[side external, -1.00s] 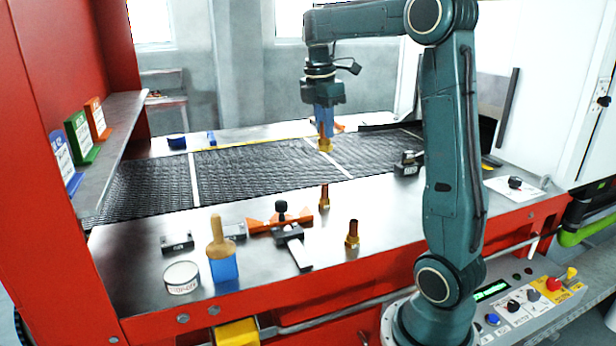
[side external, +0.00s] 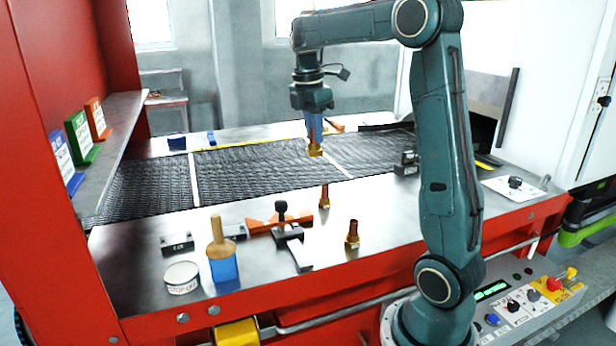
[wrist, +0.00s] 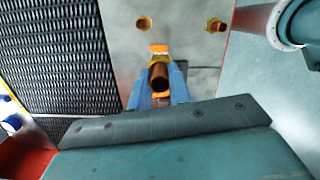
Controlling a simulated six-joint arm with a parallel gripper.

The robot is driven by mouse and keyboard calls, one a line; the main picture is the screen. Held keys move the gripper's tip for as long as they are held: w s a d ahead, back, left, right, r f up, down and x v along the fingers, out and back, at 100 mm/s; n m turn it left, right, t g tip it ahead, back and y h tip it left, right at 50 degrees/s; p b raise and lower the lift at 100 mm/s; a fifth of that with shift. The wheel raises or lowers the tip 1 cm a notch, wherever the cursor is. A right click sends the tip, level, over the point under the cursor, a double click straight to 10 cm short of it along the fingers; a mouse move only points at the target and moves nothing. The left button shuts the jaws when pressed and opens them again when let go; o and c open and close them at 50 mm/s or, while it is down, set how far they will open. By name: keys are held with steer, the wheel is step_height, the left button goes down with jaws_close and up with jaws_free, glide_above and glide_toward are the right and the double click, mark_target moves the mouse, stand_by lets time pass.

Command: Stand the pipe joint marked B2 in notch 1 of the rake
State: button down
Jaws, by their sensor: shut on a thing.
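My gripper (side external: 313,128) has blue fingers and is shut on a copper pipe joint (side external: 315,150) with a brass hex nut at its lower end. It holds the joint roughly upright, in the air, over the belt in the side view. In the wrist view the held pipe joint (wrist: 160,76) sits between both fingers; no B2 mark can be read. The orange rake (side external: 262,222) lies on the near metal table, partly covered by a black clamp-like piece (side external: 288,232). Parts of the rake (wrist: 158,48) show behind the held joint in the wrist view. Its notch numbers cannot be read.
Two more pipe joints stand on the table, one (side external: 324,197) beside the rake and one (side external: 352,235) nearer the front. A blue-based brush (side external: 222,255), a round white-topped tin (side external: 181,277) and a black block (side external: 177,243) stand at left. The dark mesh belt (side external: 240,172) runs behind.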

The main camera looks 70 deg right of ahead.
steer(key=w+a+f, duration=0.7)
steer(key=w+f, duration=0.3)
steer(key=w, duration=0.2)
steer(key=shift+d+f, duration=0.15)
steer(key=shift+f, duration=1.9)
steer(key=shift+d+f, duration=0.15)
steer(key=shift+f, duration=1.85)
steer(key=c, duration=1.3)
jaws_free()
steer(key=shift+f, duration=0.15)
step_height(320, 180, up, 12)
steer(key=a, duration=0.1)
steer(key=shift+w+a, duration=0.15)
steer(key=shift+w, duration=0.2)
